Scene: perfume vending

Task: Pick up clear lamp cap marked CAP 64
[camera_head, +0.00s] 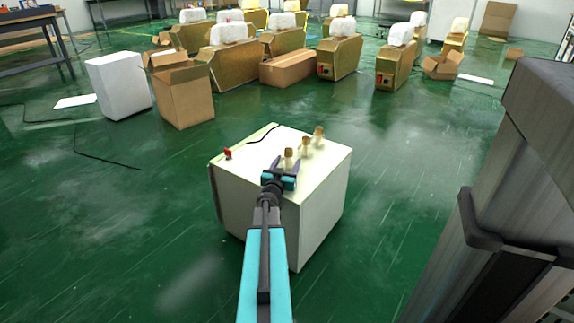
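Three small, upright, pale objects with brownish tops stand in a diagonal row on top of a white cabinet (240,200). They are the nearest (289,156), the middle one (305,146) and the farthest (318,135). They are too small to read any mark, so I cannot tell which, if any, is the clear cap marked CAP 64. My gripper (288,163) is over the cabinet top with its fingers spread apart. The nearest object shows between or just beyond the fingertips; I cannot tell whether they touch. Its lower part is partly hidden by the gripper.
A small red item (228,153) sits at the cabinet top's left edge, and a thin dark cable lies across the top. Cardboard boxes (186,98), a white bin (120,85) and several tan units stand farther back. The green floor around the cabinet is mostly clear.

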